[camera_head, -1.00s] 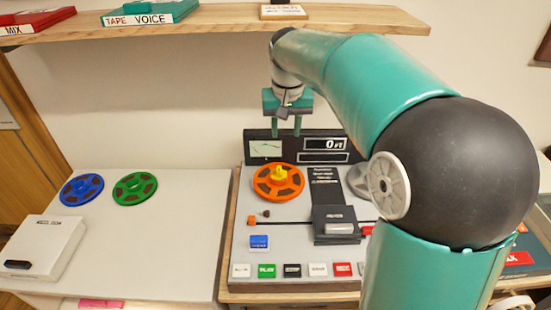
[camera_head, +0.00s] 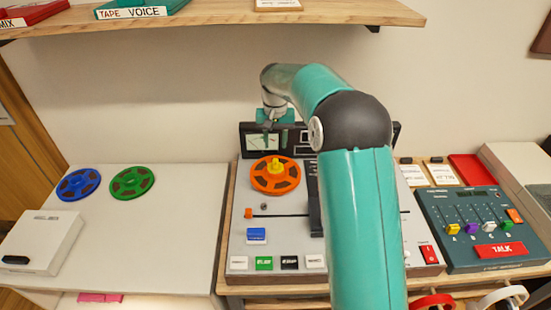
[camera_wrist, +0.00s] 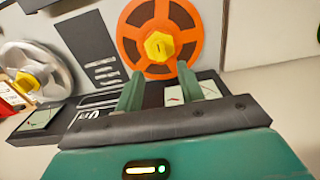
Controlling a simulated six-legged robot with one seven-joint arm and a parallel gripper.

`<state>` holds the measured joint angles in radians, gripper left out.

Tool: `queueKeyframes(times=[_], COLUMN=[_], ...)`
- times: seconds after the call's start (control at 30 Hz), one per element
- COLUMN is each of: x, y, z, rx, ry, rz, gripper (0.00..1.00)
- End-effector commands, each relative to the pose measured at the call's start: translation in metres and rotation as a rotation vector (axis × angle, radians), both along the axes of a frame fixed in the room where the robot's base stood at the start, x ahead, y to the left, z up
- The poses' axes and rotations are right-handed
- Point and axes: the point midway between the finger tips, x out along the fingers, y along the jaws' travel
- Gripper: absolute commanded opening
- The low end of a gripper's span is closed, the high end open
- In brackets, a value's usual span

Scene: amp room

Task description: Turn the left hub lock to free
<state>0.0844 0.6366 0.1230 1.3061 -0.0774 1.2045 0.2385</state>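The left hub lock is a yellow knob (camera_head: 275,165) at the centre of the orange reel (camera_head: 277,182) on the tape deck. In the wrist view the yellow knob (camera_wrist: 159,46) lies beyond my fingertips, with a small dark mark on its face, on the orange reel (camera_wrist: 130,45). My gripper (camera_head: 276,142) is above and behind the reel, in front of the deck's meter panel. In the wrist view my gripper (camera_wrist: 162,78) has its two green fingers spread with nothing between them, apart from the knob.
A silver reel with a yellow hub (camera_wrist: 26,80) shows in the wrist view; my arm hides it in the head view. Blue (camera_head: 79,185) and green (camera_head: 132,182) reels lie left. A mixer (camera_head: 470,260) stands right. A shelf (camera_head: 220,15) runs overhead.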

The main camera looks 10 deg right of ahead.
Motion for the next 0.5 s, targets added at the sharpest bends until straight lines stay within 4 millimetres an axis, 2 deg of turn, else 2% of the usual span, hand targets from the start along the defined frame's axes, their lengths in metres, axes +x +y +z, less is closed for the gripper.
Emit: queueKeyframes(times=[0.1,0.3,0.5], x=[-0.001,0.000,0.000], y=[0.000,-0.001,-0.001], z=[-0.025,-0.059,-0.074], rx=[0.000,-0.001,0.000], ry=[0.003,0.001,-0.001], rz=[0.000,-0.001,-0.001], gripper=[0.38,0.38,0.38])
